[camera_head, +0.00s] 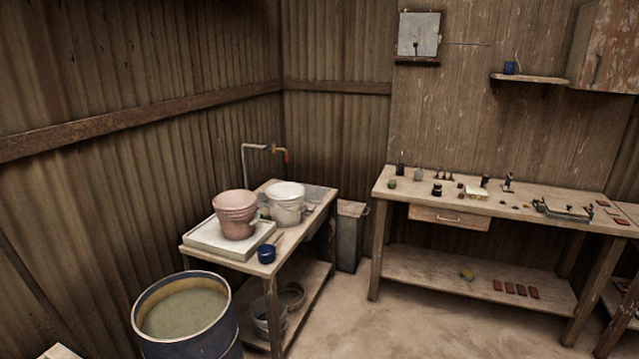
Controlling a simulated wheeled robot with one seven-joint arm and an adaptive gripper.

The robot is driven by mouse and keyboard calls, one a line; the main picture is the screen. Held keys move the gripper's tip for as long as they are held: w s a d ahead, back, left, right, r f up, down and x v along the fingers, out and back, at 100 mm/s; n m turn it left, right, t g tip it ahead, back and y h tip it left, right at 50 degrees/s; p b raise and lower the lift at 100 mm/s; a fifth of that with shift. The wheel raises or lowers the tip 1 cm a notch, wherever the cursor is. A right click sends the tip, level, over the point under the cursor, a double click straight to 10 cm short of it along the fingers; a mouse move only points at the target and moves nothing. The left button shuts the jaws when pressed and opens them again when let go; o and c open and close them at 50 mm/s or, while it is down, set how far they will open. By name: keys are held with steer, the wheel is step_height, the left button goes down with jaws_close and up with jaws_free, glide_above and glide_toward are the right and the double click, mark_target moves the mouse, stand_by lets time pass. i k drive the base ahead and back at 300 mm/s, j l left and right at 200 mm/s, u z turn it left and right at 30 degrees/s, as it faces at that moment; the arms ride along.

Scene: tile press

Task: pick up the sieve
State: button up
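A round, shallow, ring-like item that looks like the sieve (292,296) lies on the lower shelf of the wash table (316,213) at left centre. It is small and dim here, so its mesh cannot be made out. A grey basin or bucket (265,321) stands on the same shelf, in front and to the left of it. A table leg and the shadow under the tabletop partly hide that basin. My gripper is not in view.
A blue drum (185,318) of murky liquid stands at front left. A workbench (460,193) is at right. Bare floor (415,318) lies between.

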mark_target(289, 286)
steer(key=i+l+u, duration=0.45)
steer(key=i, duration=0.15)
steer(key=i+l+u, duration=0.4)
steer(key=i+l, duration=0.15)
